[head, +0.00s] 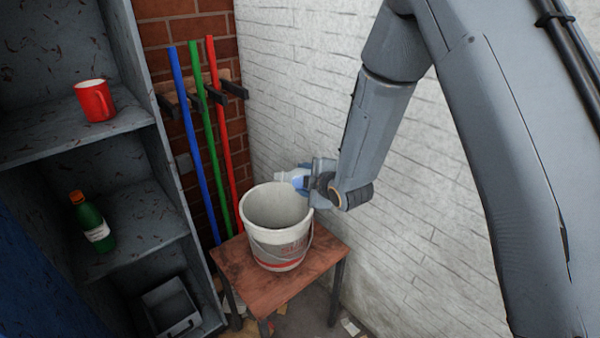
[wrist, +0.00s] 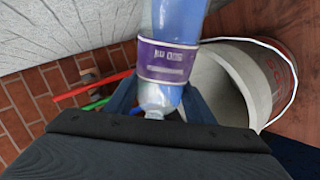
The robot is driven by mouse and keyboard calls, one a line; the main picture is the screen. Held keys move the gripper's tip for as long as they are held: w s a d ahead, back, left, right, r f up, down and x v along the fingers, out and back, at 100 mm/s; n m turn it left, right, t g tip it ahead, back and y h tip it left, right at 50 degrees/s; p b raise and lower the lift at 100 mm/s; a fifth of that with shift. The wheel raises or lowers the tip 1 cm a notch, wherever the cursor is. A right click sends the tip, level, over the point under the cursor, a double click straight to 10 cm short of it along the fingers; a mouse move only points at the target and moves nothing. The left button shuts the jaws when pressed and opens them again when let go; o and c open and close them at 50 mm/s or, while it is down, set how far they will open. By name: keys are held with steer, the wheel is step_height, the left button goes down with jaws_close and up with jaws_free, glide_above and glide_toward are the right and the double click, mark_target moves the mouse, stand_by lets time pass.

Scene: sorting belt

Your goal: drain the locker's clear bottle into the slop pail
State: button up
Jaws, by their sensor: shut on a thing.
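My gripper (head: 308,180) is shut on the clear bottle (head: 290,177), which looks bluish and has a purple label. In the wrist view the bottle (wrist: 172,62) sits between my fingers (wrist: 160,100), its narrow end toward the palm. In the head view it is tipped well over, near level, at the pail's far rim. The slop pail (head: 280,247) is pale grey, upright and open. Its mouth also shows right of the bottle in the wrist view (wrist: 262,75). I see no stream of liquid. The level in the bottle is unclear.
The pail stands on a small wooden table (head: 232,262) against a white brick wall (head: 300,90). A grey locker (head: 70,145) at left holds a red mug (head: 95,101), a green bottle (head: 91,222) and a grey tray (head: 170,307). Coloured poles (head: 203,125) hang behind.

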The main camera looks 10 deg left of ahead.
steer(key=shift+f+n+h+b, duration=0.35)
steer(key=shift+f+n+h, duration=0.2)
steer(key=shift+f, duration=0.35)
steer(key=shift+r+n+h+p, duration=0.4)
steer(key=shift+n+h+p, duration=0.15)
steer(key=shift+h+p, duration=0.3)
steer(key=r+p, duration=0.1)
steer(key=p, duration=0.1)
steer(key=n+t+h+p, duration=0.1)
steer(key=p, duration=0.1)
steer(key=shift+s+a+r+n+h, duration=0.1)
steer(key=shift+a+r+n+h, duration=0.15)
steer(key=shift+r+n+h, duration=0.1)
steer(key=shift+p, duration=0.3)
steer(key=shift+r, duration=0.1)
stand_by(2.5)
